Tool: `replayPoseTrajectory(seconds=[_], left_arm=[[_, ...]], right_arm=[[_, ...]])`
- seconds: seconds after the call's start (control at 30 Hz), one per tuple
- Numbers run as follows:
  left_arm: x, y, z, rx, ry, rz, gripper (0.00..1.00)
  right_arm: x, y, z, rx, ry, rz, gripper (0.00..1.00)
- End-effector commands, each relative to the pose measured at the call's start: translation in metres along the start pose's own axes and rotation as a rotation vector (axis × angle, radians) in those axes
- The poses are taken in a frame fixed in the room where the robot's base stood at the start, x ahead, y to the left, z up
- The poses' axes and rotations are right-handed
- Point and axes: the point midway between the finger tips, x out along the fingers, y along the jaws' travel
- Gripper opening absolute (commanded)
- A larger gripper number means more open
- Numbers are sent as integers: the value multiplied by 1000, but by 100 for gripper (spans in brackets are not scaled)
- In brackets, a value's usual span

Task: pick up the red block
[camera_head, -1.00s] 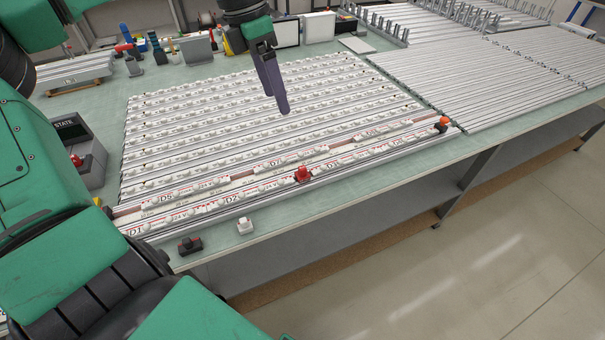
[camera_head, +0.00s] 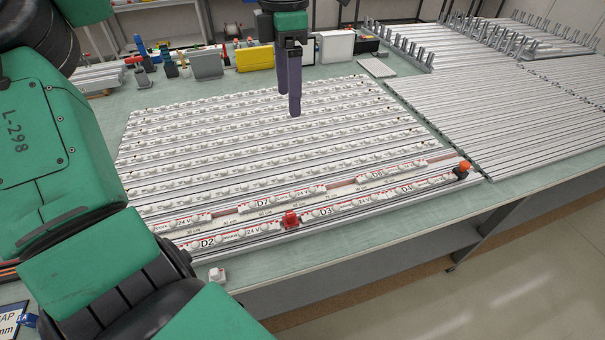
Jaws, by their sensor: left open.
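The red block (camera_head: 290,220) is small and sits on the front lamp rail, between labelled white strips, near the table's front edge. My left gripper (camera_head: 294,112) hangs with its dark fingers pointing down over the back half of the lamp panel (camera_head: 190,188). It is open and empty, farther back than the red block and apart from it. My right gripper is not in view.
An orange-topped black part (camera_head: 463,169) sits at the right end of the front rails. Bare rails (camera_head: 500,100) fill the table on the right. Tools and boxes, including a yellow case (camera_head: 255,55), line the back.

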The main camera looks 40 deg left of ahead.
Motion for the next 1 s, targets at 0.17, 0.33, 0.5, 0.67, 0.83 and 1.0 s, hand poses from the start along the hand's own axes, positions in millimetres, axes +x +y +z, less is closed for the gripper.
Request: replayPoseTrajectory(seconds=[0.17, 0.33, 0.5, 0.67, 0.83, 1.0], left_arm=[[32, 0, 0, 0, 2, -1, 80], [63, 0, 0, 0, 2, -1, 80], [111, 0, 0, -1, 2, -2, 80], [169, 0, 0, -1, 2, -1, 80], [218, 0, 0, 0, 1, -1, 80], [231, 0, -1, 0, 2, -3, 80]], right_arm=[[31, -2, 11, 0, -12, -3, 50], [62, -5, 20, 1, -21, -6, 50], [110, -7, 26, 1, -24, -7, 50], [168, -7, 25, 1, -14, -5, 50], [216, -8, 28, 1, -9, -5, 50], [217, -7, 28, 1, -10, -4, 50]])
